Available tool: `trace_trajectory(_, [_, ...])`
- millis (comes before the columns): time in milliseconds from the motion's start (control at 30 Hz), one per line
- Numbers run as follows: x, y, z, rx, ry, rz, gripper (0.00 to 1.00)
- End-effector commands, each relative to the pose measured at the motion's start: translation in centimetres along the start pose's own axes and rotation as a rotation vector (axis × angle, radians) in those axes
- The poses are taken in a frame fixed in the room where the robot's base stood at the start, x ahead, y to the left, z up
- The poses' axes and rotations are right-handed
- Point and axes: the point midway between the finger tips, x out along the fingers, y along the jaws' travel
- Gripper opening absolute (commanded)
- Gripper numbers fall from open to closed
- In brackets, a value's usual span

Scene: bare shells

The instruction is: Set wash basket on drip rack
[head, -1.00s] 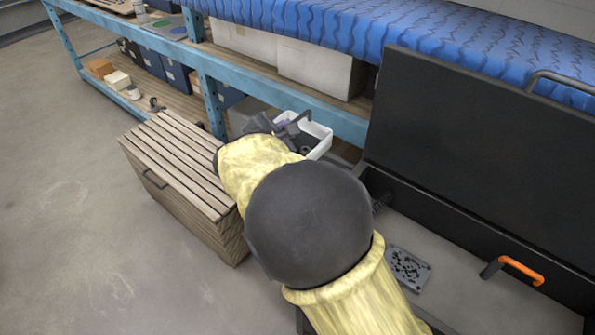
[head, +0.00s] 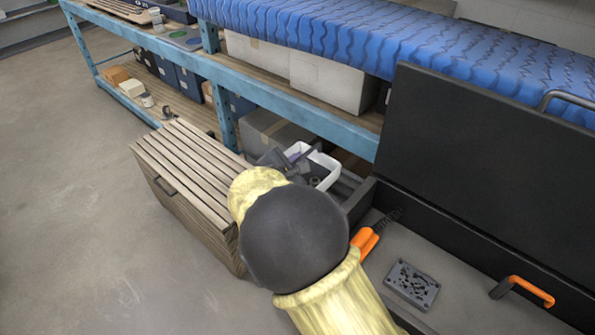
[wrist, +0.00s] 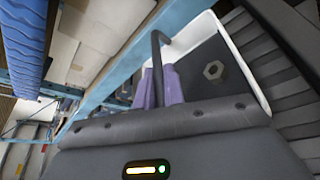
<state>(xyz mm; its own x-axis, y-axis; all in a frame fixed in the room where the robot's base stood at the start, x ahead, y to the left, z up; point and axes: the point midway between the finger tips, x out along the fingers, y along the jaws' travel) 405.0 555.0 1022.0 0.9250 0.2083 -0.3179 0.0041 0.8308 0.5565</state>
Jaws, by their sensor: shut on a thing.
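The wash basket (head: 325,162) is a white-rimmed tub with dark insides, seen past my forearm in the head view. In the wrist view the basket (wrist: 256,82) holds purple pieces and a dark part with a hex nut. My gripper (head: 299,163) is shut on the basket's dark handle; my arm hides much of it in the head view. Dark grey slats, which look like the drip rack (head: 346,187), show beside and below the basket; they also show in the wrist view (wrist: 290,100). I cannot tell whether the basket touches them.
A slatted wooden chest (head: 185,165) stands at left. A blue-framed shelf (head: 290,100) with boxes runs behind. At right is an open black-lidded tub (head: 480,150) with a grey perforated block (head: 411,284) and orange-handled tools (head: 525,290). The floor at left is clear.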

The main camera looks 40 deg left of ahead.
Motion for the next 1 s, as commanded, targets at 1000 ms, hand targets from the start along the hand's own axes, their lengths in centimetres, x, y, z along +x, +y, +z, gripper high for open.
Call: trace_trajectory(1000, [1.3, -2.2, -2.9, 0.0, -0.001, -0.001, 0.32])
